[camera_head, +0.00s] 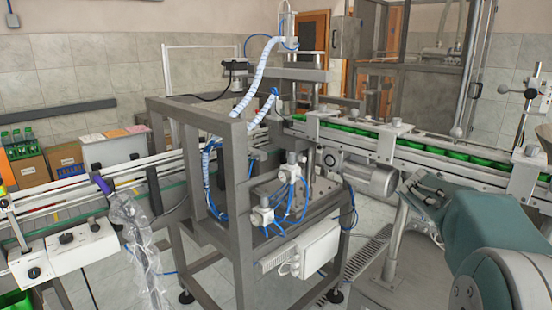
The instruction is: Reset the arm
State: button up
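A teal and grey jointed arm shape (490,235), which looks like my own arm, fills the lower right corner of the head view. A dark grey piece (428,188) lies at its far left end, beside the conveyor. It may be my gripper, but it is small and its fingers are not clear. I cannot tell whether it is open or shut, and I see nothing held in it.
A grey machine frame (240,165) with blue hoses stands in the middle. A conveyor (430,163) carrying green items runs behind the arm. A white control box (68,250) is at lower left; boxes (105,148) and green bottles (18,143) stand behind it.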

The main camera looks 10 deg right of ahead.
jog(key=s+a+m+y, duration=0.3)
jog(key=s+a+m, duration=0.1)
jog(key=s+a, duration=1.1)
jog(key=s+a+f+m+y, duration=0.2)
jog(key=s+a+f, duration=0.1)
jog(key=s+a, duration=0.4)
jog(key=s+a+f+m+g+y, duration=0.1)
jog(key=s+a+f+m+y, duration=0.1)
jog(key=s+a, duration=0.5)
jog(key=shift+a+f+y, duration=0.6)
jog(key=shift+y, duration=0.1)
jog(key=shift+s, duration=0.1)
jog(key=c, duration=0.3)
jog(key=shift+d, duration=0.15)
